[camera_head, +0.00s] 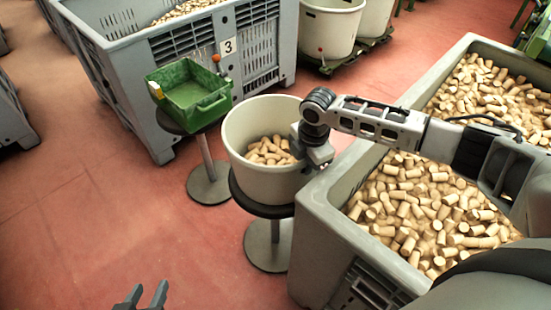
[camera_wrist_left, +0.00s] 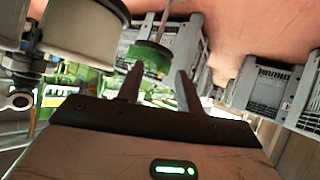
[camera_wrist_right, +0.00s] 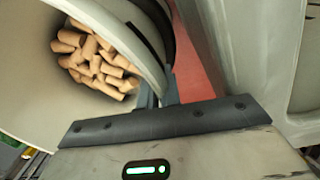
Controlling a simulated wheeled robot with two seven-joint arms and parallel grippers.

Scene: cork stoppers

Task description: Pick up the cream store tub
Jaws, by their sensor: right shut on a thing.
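The cream store tub (camera_head: 240,165) holds a heap of corks (camera_head: 270,151) and stands upright on a round black stand (camera_head: 266,250). My right gripper (camera_head: 314,152) is shut on the right side of the tub's rim. In the right wrist view the tub (camera_wrist_right: 30,95) fills the left side, and my right fingers (camera_wrist_right: 160,95) are close together at its wall; the exact contact is partly hidden. My left gripper (camera_head: 143,296) is at the bottom edge of the head view, away from the tub. In the left wrist view its fingers (camera_wrist_left: 157,72) are apart with nothing between them.
A large grey crate full of corks (camera_head: 330,205) stands close to the tub's right, under my right arm. A green tray (camera_head: 190,95) on another stand is at the back left. A grey crate marked 3 (camera_head: 130,85) and more cream tubs (camera_head: 328,28) stand behind. The red floor at left is clear.

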